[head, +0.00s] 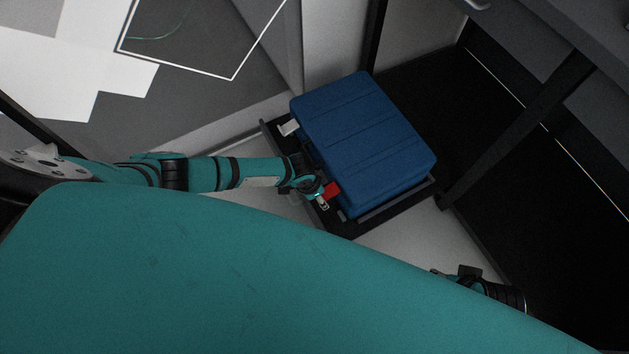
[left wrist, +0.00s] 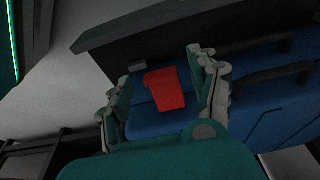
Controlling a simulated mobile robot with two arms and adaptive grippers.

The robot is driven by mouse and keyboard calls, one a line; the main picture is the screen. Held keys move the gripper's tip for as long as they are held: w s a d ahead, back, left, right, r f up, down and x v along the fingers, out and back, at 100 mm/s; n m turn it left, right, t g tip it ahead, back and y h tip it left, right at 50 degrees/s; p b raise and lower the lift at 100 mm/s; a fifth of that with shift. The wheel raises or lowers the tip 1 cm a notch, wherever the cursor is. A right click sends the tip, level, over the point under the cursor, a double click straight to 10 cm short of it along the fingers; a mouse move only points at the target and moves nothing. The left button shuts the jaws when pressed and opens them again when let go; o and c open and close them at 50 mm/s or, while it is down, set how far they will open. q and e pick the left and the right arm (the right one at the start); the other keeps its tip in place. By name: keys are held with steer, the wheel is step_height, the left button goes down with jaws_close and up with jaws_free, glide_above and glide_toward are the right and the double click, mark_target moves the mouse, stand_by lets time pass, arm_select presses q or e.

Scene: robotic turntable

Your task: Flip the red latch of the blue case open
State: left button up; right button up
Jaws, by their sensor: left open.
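The blue case (head: 365,140) lies on a dark tray in the head view. Its red latch (head: 332,191) is on the near edge, toward the lower left. My left gripper (head: 322,198) is right at this latch. In the left wrist view the red latch (left wrist: 166,88) shows between the two open fingers of my left gripper (left wrist: 160,75), with the blue case front (left wrist: 180,120) behind it. No clear contact between fingers and latch can be made out. My right gripper (head: 440,272) is partly hidden at the lower right in the head view, away from the case.
A pale latch (head: 289,128) sits at the other end of the same case edge. A dark handle (left wrist: 272,78) is right of the red latch in the left wrist view. The dark tray (head: 372,222) has a raised rim. A dark frame post (head: 510,140) stands to the right.

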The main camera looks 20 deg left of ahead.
arm_select(q)
steer(key=v, duration=1.1)
steer(key=shift+r, duration=0.25)
